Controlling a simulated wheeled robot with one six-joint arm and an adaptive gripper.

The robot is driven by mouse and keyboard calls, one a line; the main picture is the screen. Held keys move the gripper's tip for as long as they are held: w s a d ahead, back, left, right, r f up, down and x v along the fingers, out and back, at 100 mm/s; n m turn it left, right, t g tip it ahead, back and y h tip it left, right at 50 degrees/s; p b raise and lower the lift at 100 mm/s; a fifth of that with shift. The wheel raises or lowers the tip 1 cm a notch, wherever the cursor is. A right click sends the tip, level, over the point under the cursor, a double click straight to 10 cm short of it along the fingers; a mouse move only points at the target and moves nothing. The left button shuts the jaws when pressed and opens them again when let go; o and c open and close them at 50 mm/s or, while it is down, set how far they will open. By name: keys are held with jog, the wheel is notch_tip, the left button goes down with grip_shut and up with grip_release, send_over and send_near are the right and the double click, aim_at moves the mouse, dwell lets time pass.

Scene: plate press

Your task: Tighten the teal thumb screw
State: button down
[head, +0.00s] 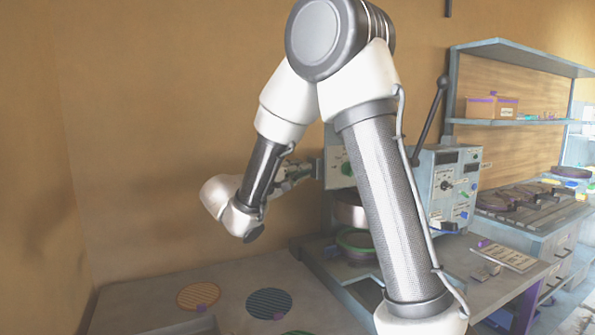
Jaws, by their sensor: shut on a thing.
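My gripper (306,170) is small in the head view, left of the press head. It points right and its fingertips meet the left side of the press's pale front panel (335,167). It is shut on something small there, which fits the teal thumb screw. The fingers hide the screw, so I cannot make out its colour or how far in it sits. A green round part (347,169) shows on the panel, just right of the fingertips. My own arm covers the right part of the press.
Below the press head is a metal cylinder (350,211) above a green-rimmed round part (355,240). An orange disc (198,295) and a dark ribbed disc (270,303) lie on the bench at front left. A control box (447,186) stands right of my arm.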

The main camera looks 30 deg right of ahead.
jog(key=m+g+h, duration=0.1)
jog(key=m, duration=0.4)
jog(key=m+g+h, duration=0.2)
jog(key=m, duration=0.3)
jog(key=m+g+h, duration=0.1)
jog(key=m+g, duration=0.1)
jog(key=m, duration=0.4)
jog(key=shift+w+d+f+h, duration=0.15)
jog(key=shift+w+h, duration=0.05)
jog(key=shift+h, duration=0.2)
jog(key=shift+m+g, duration=0.3)
jog(key=c, duration=1.5)
grip_release()
jog(key=shift+d, duration=0.1)
jog(key=shift+c, duration=0.2)
notch_tip(320, 180, up, 10)
jog(key=shift+f, duration=0.1)
